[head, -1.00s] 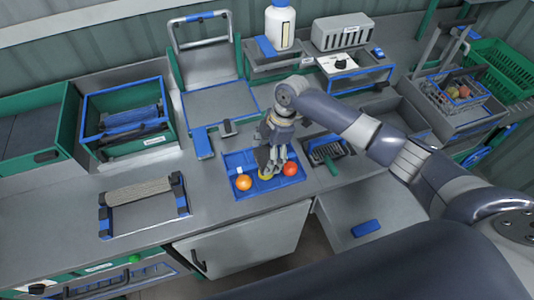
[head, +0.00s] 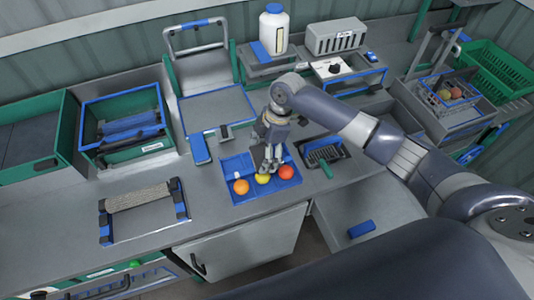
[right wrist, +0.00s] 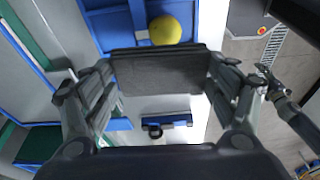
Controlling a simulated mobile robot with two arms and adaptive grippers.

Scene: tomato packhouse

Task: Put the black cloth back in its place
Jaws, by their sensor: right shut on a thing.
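My right gripper (head: 266,165) is over the back of a blue tray (head: 231,162), just behind a yellow tomato (head: 262,178). In the right wrist view its fingers (right wrist: 160,78) are shut on a flat, dark piece, the black cloth (right wrist: 160,72), which spans the gap between them. The yellow tomato (right wrist: 165,30) shows just beyond the cloth there. In the head view the cloth cannot be made out. A dark jointed gripper, apparently my left one (right wrist: 272,84), shows small at the right of the wrist view; its jaws are unclear.
An orange tomato (head: 241,187) and a red tomato (head: 286,172) flank the yellow one. A black brush (head: 324,155) lies in a holder at right. A roller frame (head: 140,194) and green bins (head: 123,116) stand left. Bare counter lies between the frame and the tray.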

